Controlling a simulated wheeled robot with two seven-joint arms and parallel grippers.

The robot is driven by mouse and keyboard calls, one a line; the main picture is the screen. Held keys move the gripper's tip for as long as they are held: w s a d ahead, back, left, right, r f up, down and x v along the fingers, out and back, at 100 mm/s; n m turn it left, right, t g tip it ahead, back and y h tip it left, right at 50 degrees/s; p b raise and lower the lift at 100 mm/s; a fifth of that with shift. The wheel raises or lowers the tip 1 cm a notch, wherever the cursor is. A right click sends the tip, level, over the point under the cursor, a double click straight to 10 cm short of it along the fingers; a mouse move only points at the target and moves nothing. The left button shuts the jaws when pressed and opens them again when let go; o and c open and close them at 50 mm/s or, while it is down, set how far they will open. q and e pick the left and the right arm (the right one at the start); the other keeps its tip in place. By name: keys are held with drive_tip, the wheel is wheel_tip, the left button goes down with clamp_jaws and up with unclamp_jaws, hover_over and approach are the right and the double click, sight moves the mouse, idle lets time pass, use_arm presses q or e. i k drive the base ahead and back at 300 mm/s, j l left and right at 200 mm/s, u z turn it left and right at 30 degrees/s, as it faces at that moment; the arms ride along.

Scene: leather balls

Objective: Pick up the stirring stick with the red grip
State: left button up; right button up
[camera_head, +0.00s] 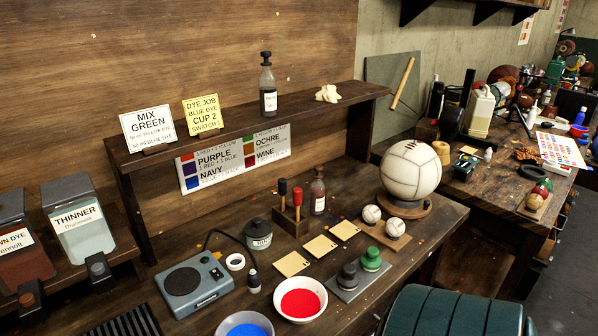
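The stirring stick with the red grip (297,197) stands upright in a small wooden block (290,222) on the workbench. A second stick with a black grip (282,188) stands beside it on the left in the same block. The lower part of both sticks is hidden in the block. Neither of my grippers shows in the head view.
A brown bottle (318,190) stands close right of the block, and a dark jar (258,234) close left. In front lie tan swatches (320,246), a bowl of red dye (300,300) and a bowl of blue dye (244,328). A shelf (230,128) runs behind.

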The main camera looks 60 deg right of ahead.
sight(297, 192)
drive_tip(key=z, duration=1.75)
